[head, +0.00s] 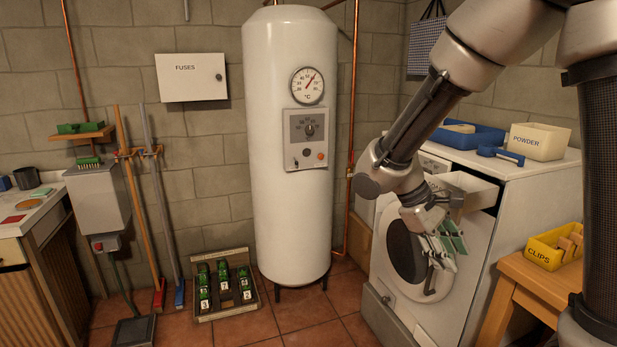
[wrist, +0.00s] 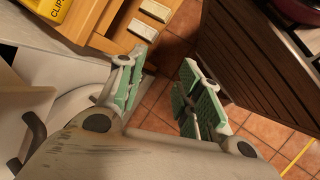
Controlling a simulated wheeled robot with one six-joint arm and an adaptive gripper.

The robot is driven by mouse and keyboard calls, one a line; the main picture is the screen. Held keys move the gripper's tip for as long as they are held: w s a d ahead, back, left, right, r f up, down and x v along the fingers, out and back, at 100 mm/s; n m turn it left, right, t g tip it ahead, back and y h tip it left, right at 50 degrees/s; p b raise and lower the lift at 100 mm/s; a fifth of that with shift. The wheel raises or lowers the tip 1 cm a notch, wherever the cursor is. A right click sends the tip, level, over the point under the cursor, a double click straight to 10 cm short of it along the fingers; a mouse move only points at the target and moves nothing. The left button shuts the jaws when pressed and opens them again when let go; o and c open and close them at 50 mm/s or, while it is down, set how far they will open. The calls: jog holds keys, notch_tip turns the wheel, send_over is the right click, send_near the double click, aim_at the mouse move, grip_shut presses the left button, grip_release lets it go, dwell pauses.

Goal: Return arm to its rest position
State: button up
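My arm reaches in from the upper right in the head view and bends down in front of the washing machine (head: 483,247). My gripper (head: 446,250) hangs beside the machine's round door, pointing down. Its green-padded fingers are apart with nothing between them. In the wrist view, my gripper (wrist: 163,62) also shows open, with the floor tiles visible through the gap. Part of the machine's front is hidden behind my arm and gripper.
The detergent drawer (head: 470,188) stands pulled out close to my gripper. A wooden table (head: 525,283) with a yellow clips bin (head: 545,255) is at the right. The white boiler (head: 290,150) stands to the left.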

jog(key=s+d+r+m+t+y, duration=0.6)
jog(key=s+r, duration=0.5)
jog(key=s, duration=0.2)
jog(key=shift+d+r+m+y, duration=0.3)
jog(key=shift+d+y, duration=0.1)
jog(key=shift+d, duration=0.25)
dwell(1.0)
